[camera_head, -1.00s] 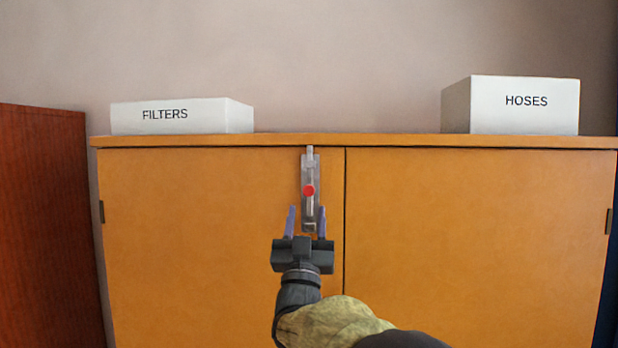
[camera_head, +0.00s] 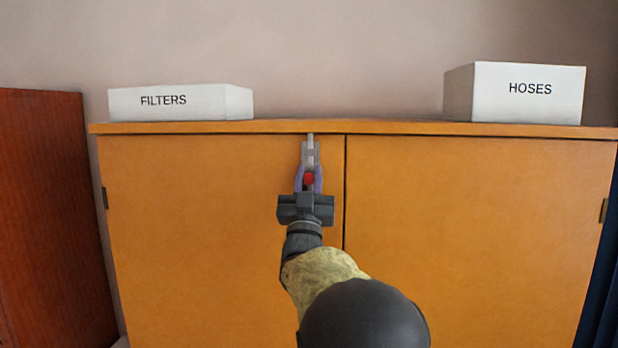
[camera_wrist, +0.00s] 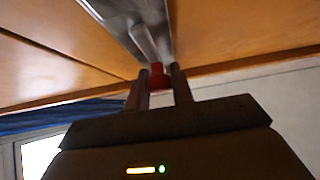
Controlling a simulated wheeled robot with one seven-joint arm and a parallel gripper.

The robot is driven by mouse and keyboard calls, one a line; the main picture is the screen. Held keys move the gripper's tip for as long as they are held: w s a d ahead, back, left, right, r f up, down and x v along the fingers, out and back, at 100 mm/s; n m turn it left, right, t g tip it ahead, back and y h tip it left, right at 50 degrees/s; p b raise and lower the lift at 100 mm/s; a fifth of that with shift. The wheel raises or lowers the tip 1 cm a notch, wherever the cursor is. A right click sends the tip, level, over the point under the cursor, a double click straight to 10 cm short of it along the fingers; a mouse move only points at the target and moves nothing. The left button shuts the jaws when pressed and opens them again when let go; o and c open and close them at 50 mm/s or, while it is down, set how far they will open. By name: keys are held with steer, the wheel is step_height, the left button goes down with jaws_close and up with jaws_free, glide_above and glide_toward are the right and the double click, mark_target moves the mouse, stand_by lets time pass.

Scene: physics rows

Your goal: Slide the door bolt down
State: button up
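The door bolt (camera_head: 310,147) is a grey metal plate and rod, mounted upright on the left cabinet door near its right edge. Its rod reaches up to the underside of the cabinet top. A red knob (camera_head: 309,178) sticks out from the rod; it also shows in the wrist view (camera_wrist: 157,76). My gripper (camera_head: 309,176) is at the bolt, with one purple finger on each side of the knob. In the wrist view the fingers are close against the knob, and the gripper looks shut on it. The lower part of the bolt is hidden behind my gripper.
The right cabinet door (camera_head: 475,230) is closed beside the left door (camera_head: 190,230). A FILTERS box (camera_head: 165,104) and a HOSES box (camera_head: 527,93) stand on the cabinet top. A reddish-brown wooden panel (camera_head: 50,220) stands at the left.

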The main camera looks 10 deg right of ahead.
jaws_close()
steer(key=shift+f, duration=0.1)
step_height(320, 180, down, 4)
steer(key=b, duration=0.5)
steer(key=shift+b, duration=0.35)
steer(key=o, duration=0.6)
jaws_free()
